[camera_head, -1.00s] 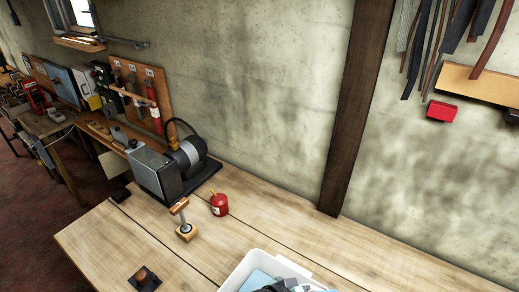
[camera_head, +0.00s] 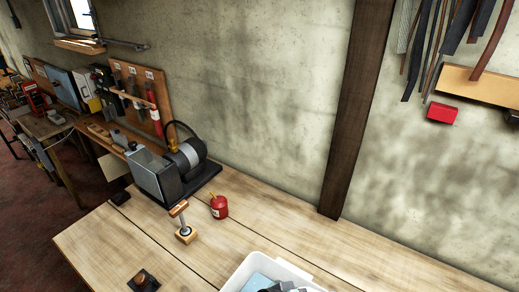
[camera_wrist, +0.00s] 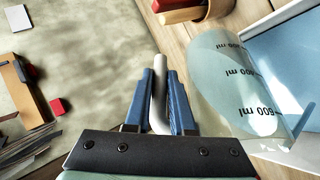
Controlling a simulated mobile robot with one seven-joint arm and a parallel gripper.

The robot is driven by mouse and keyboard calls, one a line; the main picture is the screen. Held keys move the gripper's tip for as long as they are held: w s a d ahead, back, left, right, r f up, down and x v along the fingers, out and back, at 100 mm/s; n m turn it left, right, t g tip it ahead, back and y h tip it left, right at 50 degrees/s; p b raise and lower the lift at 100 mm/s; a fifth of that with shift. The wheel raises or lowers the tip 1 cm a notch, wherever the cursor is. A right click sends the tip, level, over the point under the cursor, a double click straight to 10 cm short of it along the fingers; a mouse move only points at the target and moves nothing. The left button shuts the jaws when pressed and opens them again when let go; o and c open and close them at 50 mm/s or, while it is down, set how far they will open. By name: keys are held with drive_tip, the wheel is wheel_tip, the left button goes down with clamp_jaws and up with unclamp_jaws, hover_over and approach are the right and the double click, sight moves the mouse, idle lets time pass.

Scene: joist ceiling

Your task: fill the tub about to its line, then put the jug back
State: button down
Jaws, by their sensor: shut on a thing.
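My gripper (camera_wrist: 160,78) has its blue fingers closed on the pale handle (camera_wrist: 157,105) of a clear jug. The jug (camera_wrist: 208,70) is on the right in the wrist view. Its wall has black ml marks, and it appears tilted. The white tub (camera_wrist: 256,28) is beyond it at the right edge, with a blue surface inside. In the head view the tub (camera_head: 238,276) is cut off at the bottom edge, with dark and grey parts over it. I cannot make out its fill line or the jug's liquid level.
A dark post (camera_head: 357,110) rises behind. Bench between tub and post is clear.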

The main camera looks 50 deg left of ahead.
drive_tip(key=shift+s+a+t+b, duration=0.2)
drive_tip(key=shift+a+t+b, duration=0.1)
drive_tip(key=shift+b, duration=0.35)
idle(0.8)
drive_tip(key=shift+r+h, duration=0.15)
drive_tip(key=shift+h, duration=0.15)
idle(0.3)
drive_tip(key=shift+s+t+b, duration=0.1)
drive_tip(key=shift+t+b, duration=0.2)
drive_tip(key=shift+b, duration=0.1)
drive_tip(key=shift+a, duration=0.1)
drive_tip(key=shift+s+a+f+n+t+h+b, duration=0.25)
drive_tip(key=shift+s+a+n+t+h+b, duration=0.4)
drive_tip(key=shift+b, duration=0.8)
idle(1.7)
drive_tip(key=shift+w+d+r, duration=0.1)
drive_tip(key=shift+d, duration=0.05)
